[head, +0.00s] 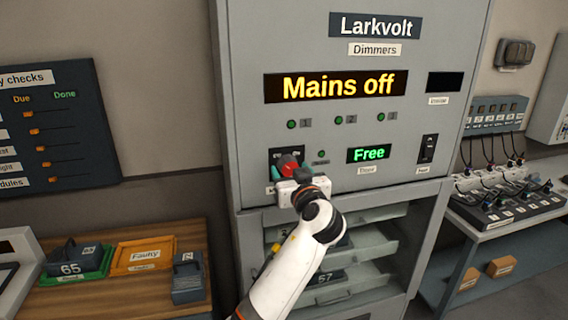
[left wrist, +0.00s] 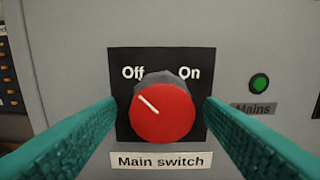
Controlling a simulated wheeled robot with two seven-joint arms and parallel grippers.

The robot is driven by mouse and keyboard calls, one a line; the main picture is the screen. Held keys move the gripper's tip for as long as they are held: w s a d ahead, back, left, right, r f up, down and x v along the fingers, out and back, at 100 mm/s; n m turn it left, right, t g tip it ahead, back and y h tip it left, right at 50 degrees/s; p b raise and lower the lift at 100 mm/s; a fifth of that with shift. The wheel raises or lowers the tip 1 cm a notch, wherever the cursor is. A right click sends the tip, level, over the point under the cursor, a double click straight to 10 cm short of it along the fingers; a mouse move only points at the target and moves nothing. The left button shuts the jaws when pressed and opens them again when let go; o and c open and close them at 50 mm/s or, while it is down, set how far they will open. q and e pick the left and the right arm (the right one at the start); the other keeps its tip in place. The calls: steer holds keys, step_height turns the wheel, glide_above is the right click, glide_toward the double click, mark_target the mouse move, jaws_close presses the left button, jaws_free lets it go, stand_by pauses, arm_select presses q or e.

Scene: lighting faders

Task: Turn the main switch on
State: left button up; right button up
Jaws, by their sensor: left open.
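The main switch (left wrist: 162,112) is a red round knob on a black plate, marked Off at the upper left and On at the upper right. Its white line points to the upper left, towards Off. In the head view the red knob (head: 289,163) is partly hidden by my left gripper (head: 287,170). My left gripper's teal fingers (left wrist: 160,120) are open, one on each side of the knob, with gaps to it. The display (head: 335,86) on the cabinet reads "Mains off". My right gripper is not in view.
A green Mains lamp (left wrist: 259,83) sits right of the knob. Lower on the cabinet are open shelves with drawers (head: 365,245). A wooden bench (head: 120,290) stands left, and a table with plugs and sockets (head: 505,205) stands right.

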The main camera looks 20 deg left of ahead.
arm_select(q)
steer(key=shift+w, duration=0.2)
steer(key=shift+s+d+r, duration=0.1)
steer(key=shift+s, duration=0.1)
steer(key=shift+c, duration=0.9)
steer(key=c, duration=0.8)
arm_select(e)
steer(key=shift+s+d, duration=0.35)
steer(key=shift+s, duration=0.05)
